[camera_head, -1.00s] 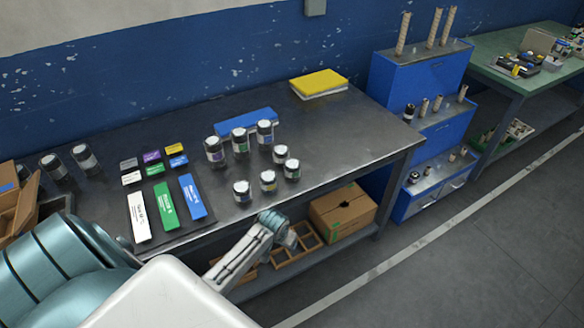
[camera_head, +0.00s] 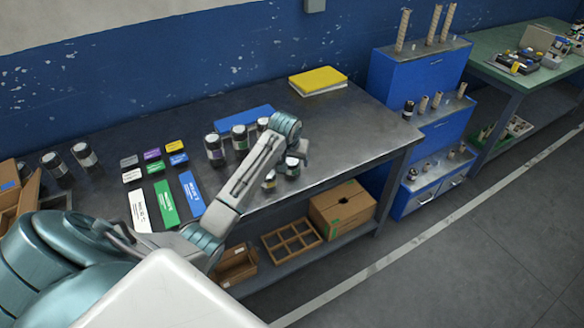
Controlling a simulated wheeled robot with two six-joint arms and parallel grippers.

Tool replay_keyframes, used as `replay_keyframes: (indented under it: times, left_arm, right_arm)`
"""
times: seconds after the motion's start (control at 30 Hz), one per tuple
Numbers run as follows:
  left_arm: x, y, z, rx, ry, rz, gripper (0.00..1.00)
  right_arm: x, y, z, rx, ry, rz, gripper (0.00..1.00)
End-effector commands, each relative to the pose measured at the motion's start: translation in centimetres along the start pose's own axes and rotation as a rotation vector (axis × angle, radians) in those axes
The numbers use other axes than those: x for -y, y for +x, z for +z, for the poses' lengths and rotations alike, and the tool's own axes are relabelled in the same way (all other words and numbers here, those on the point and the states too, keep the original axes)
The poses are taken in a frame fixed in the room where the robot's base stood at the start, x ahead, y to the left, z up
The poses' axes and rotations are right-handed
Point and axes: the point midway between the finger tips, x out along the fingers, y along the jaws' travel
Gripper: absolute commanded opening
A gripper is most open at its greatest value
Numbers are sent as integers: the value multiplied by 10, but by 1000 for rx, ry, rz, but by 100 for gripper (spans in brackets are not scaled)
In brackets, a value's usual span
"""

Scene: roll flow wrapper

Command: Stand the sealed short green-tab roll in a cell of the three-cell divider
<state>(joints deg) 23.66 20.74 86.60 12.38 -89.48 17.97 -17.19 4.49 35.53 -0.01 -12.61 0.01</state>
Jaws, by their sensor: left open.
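Several short dark rolls with pale tops stand upright near the front of the metal table. One short roll (camera_head: 269,182) shows beside my left forearm, and another short roll (camera_head: 292,170) stands just under my left gripper (camera_head: 303,156). My arm hides the others; I cannot tell which has the green tab. My left gripper is open over this group, and contact is unclear. On the lower shelf are a wooden divider with several cells (camera_head: 291,241) and another wooden holder (camera_head: 236,262), partly hidden by my arm. I cannot confirm which has three cells. My right gripper is out of view.
Taller rolls (camera_head: 215,150) stand behind the short ones, before a blue case (camera_head: 243,119). Coloured boxes (camera_head: 165,202) lie to the left. A cardboard box (camera_head: 341,208) is right of the divider. The table (camera_head: 360,132) is clear at the right.

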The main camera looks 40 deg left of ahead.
Motion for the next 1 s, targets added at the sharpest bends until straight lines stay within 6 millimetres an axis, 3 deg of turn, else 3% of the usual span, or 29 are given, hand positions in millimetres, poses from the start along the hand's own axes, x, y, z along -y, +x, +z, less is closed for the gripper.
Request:
replay_keyframes:
  times: [0.03, 0.17, 0.43, 0.77, 1.0]
  left_arm:
    - [2, -2, -10, -2, -14, 0, 75]
    - [4, 1, -19, 0, -31, 0, 75]
    - [5, 40, -19, 1, -31, 1, 75]
    - [7, 62, -20, 0, -30, 0, 75]
    - [10, 92, -21, 1, -30, 1, 75]
  right_arm:
    - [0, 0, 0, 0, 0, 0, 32]
    - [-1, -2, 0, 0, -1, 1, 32]
    - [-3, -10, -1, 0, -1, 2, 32]
    - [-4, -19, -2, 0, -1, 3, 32]
    - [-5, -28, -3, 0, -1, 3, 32]
